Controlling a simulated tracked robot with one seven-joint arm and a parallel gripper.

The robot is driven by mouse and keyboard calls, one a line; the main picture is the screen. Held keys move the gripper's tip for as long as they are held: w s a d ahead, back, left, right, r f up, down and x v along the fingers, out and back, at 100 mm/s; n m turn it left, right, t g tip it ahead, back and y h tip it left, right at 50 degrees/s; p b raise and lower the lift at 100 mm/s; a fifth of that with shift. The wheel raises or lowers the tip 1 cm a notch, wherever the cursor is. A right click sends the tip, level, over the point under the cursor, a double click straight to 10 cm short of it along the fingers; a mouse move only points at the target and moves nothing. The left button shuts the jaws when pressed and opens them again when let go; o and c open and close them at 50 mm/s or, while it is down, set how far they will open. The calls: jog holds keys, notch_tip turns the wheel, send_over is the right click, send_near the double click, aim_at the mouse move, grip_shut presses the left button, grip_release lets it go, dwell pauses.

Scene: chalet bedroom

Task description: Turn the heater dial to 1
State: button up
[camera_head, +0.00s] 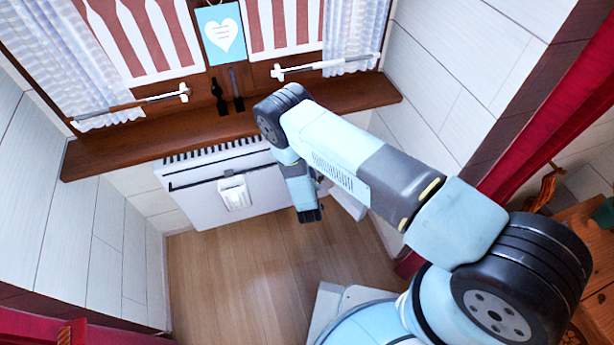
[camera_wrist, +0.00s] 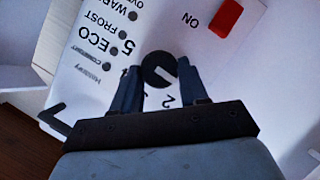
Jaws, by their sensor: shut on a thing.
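The heater (camera_head: 265,192) is a white panel radiator on the wall under the wooden sill. Its white control panel shows in the wrist view (camera_wrist: 98,80), with printing that appears upside down. The black round dial (camera_wrist: 157,66) sits between the two fingers of my gripper (camera_wrist: 156,70), which are closed around it. A pale notch shows on the dial's lower right side, and a printed 2 lies just below it. The left finger partly covers the marks beside it. In the head view my gripper (camera_head: 310,214) points down at the heater's right end; the dial is hidden there.
A red switch (camera_wrist: 225,16) marked ON is on the panel near the dial. A dark bottle (camera_head: 218,97) stands on the wooden sill (camera_head: 130,145) above the heater. A white box (camera_head: 235,193) is on the heater's front. The wooden floor (camera_head: 225,265) in front is clear.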

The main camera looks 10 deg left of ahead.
jog(key=shift+s+f, duration=0.1)
dwell(0.6)
jog(key=o, duration=1.1)
jog(key=shift+c, duration=0.2)
jog(key=v, duration=1.3)
jog(key=shift+s, duration=0.4)
jog(key=shift+a, duration=0.15)
